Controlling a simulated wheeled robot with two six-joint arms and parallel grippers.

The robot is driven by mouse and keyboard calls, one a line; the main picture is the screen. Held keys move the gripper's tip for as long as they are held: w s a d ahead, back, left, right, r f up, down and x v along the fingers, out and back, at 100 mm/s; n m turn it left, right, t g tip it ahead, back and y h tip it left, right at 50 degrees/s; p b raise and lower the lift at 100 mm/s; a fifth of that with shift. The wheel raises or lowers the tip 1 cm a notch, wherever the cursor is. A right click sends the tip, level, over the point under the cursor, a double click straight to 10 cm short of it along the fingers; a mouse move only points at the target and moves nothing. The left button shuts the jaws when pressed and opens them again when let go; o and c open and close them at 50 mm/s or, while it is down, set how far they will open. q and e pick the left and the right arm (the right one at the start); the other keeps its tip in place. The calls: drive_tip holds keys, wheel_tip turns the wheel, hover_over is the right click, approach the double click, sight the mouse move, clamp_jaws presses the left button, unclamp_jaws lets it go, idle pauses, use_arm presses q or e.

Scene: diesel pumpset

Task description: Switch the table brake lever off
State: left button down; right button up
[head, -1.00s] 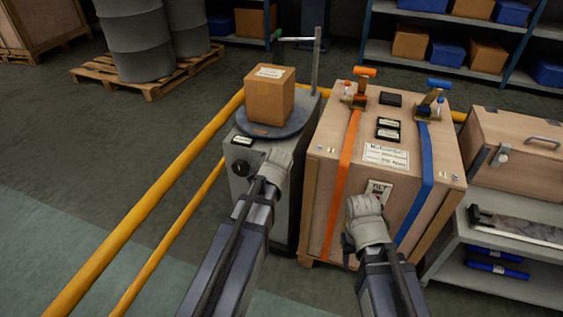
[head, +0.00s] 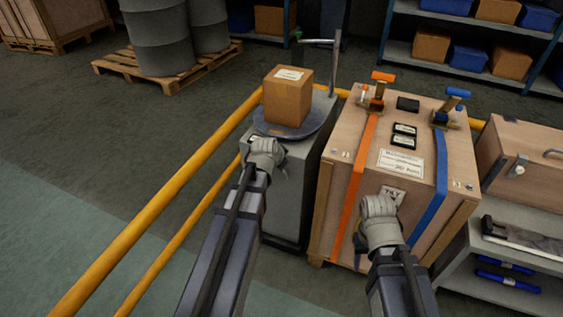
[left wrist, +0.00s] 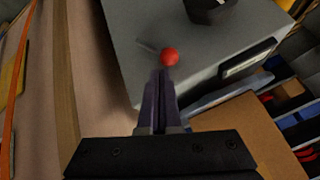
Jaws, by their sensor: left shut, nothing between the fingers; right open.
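The table is a grey pedestal (head: 292,195) with a round turntable (head: 312,126) on top. The brake lever (left wrist: 147,46) shows in the left wrist view as a thin stem with a red ball knob (left wrist: 169,57), against the pedestal's grey face. In the head view the lever is hidden behind my left gripper (head: 266,150), which is at the pedestal's upper front. My left gripper's fingers (left wrist: 162,78) are shut and empty, with their tips just short of the red knob in the picture; contact cannot be told. My right gripper (head: 377,207) is open and empty in front of the wooden crate.
A cardboard box (head: 287,100) stands on the turntable. The strapped wooden crate (head: 335,195) is close on the pedestal's right. A yellow rail (head: 165,205) runs along the left. A black dial (left wrist: 210,9) and a label (left wrist: 248,60) are near the red knob.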

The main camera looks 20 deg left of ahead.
use_arm(q)
drive_tip(key=shift+r, duration=0.3)
use_arm(e)
drive_tip(key=shift+r, duration=0.25)
